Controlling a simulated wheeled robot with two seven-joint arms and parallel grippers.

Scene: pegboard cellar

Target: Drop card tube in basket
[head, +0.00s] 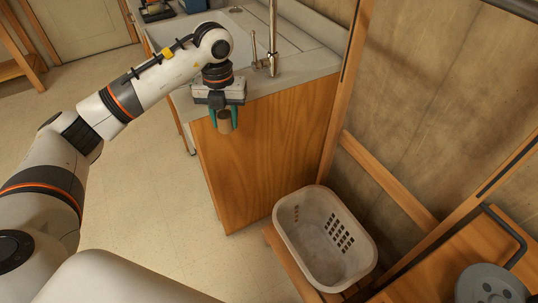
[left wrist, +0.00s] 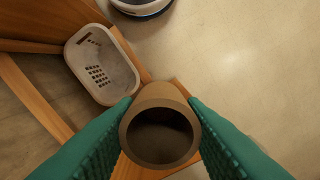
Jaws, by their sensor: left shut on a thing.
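The card tube (head: 225,121) is brown and hollow. My left gripper (head: 225,115) is shut on it and holds it in the air in front of the wooden cabinet end. In the left wrist view the tube (left wrist: 160,130) sits between the green fingers (left wrist: 160,135), with its open end facing the camera. The basket (head: 325,237) is a white laundry basket with slotted sides, to the right of and below the gripper in the head view. It looks empty. It also shows at the upper left of the left wrist view (left wrist: 102,66). My right gripper is not in view.
The basket stands on a low wooden bench (head: 285,263). A wooden cabinet (head: 265,150) with a sink counter is behind the gripper. A wooden post (head: 343,95) rises behind the basket. A grey round object (head: 490,284) is at the lower right. Open floor lies to the left.

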